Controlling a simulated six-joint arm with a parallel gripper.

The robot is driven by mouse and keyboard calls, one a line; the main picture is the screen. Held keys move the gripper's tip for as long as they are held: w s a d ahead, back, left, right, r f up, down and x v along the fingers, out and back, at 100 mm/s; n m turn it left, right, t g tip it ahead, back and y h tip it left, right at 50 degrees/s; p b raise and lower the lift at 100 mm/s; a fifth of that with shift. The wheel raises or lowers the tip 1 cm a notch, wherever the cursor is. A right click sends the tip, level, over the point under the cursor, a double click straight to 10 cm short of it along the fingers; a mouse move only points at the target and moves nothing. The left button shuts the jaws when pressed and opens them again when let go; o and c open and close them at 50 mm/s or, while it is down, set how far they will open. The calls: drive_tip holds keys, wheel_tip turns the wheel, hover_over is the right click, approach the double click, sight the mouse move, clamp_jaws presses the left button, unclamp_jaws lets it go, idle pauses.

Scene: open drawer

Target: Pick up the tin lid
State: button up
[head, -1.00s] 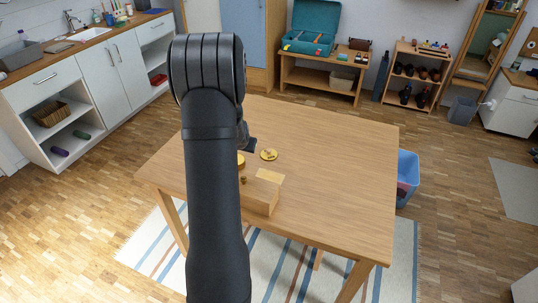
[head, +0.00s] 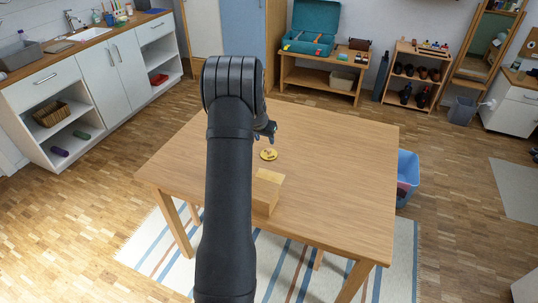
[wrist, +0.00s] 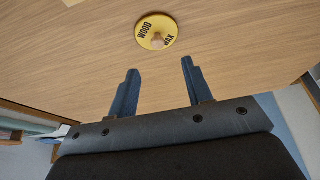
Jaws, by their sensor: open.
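The tin lid (head: 268,155) is a round yellow disc lying flat on the wooden table. In the wrist view the lid (wrist: 150,36) shows dark lettering, including "WOOD", and a small pale knob at its middle. My gripper (wrist: 159,66) is open, with its two blue-grey fingers apart and nothing between them. The lid lies beyond the fingertips, roughly in line with the gap. In the head view my gripper (head: 267,132) is partly hidden by my arm and shows just beyond the lid.
A light wooden box (head: 266,195) stands on the table (head: 340,170) on the near side of the lid. My arm hides part of the table to its left. The table right of the lid is clear. A blue bin (head: 408,172) stands on the floor beyond the right edge.

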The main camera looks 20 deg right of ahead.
sight(269, 150)
drive_tip(key=x, duration=0.9)
drive_tip(key=shift+d+f, duration=0.1)
drive_tip(key=shift+d, duration=0.1)
drive_tip(key=shift+s, duration=0.1)
drive_tip(key=shift+c, duration=0.3)
clamp_jaws()
